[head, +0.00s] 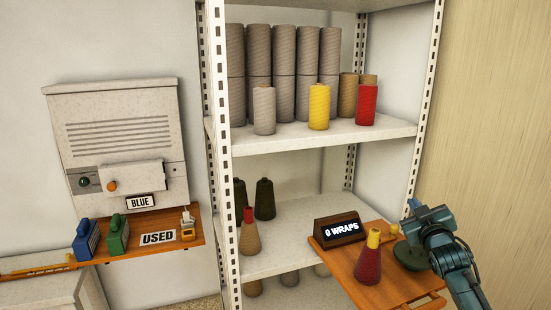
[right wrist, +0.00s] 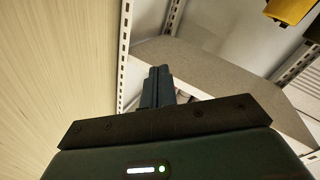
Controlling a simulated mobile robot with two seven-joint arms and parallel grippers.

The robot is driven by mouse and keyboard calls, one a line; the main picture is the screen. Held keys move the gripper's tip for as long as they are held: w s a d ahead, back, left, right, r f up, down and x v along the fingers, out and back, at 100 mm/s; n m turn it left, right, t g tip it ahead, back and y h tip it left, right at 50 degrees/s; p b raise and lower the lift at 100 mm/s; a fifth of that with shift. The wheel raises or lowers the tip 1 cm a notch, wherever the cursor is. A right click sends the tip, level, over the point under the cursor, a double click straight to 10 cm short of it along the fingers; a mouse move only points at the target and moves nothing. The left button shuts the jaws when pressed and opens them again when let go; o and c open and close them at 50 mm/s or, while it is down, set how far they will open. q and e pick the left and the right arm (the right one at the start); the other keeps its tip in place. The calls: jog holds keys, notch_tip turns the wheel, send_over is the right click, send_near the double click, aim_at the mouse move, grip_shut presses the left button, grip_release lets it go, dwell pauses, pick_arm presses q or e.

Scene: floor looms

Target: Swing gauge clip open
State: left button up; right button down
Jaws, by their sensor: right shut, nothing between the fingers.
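My right gripper (head: 413,205) is in the head view at the right, above the far right part of a wooden board (head: 345,278). In the right wrist view its two fingers (right wrist: 158,86) are together, with nothing between them. A "0 WRAPS" sign (head: 341,230) stands on the board, left of the gripper. A small yellowish piece (head: 393,230) shows between sign and gripper; I cannot tell whether it is the gauge clip. A dark red cone with a yellow top (head: 369,258) stands in front of it. A round dark green piece (head: 410,256) lies below the gripper. My left gripper is out of view.
White shelving (head: 300,140) holds several grey cones, with yellow (head: 319,107) and red (head: 366,104) ones. At left, a wall box (head: 120,130) hangs above a wooden ledge (head: 190,250) with blue and green blocks, a "USED" label and a small white item (head: 187,222).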

jog(key=s+a+f+g+y, duration=0.2)
jog(key=s+a+f, duration=0.4)
jog(key=s+f, duration=0.4)
jog(key=s+a+f+g+y, duration=0.1)
jog(key=s+a+f+g, duration=0.2)
jog(key=s+a+f, duration=0.7)
jog(key=s+a+f+g+y, duration=0.1)
jog(key=s+f, duration=0.3)
jog(key=s, duration=0.6)
jog(key=s+a+f+m+g+y, duration=0.1)
jog(key=s+a+f, duration=0.3)
jog(key=s, duration=0.5)
jog(key=shift+s+f+g, duration=0.25)
jog(key=shift+s+g, duration=0.1)
jog(key=shift+g, duration=0.05)
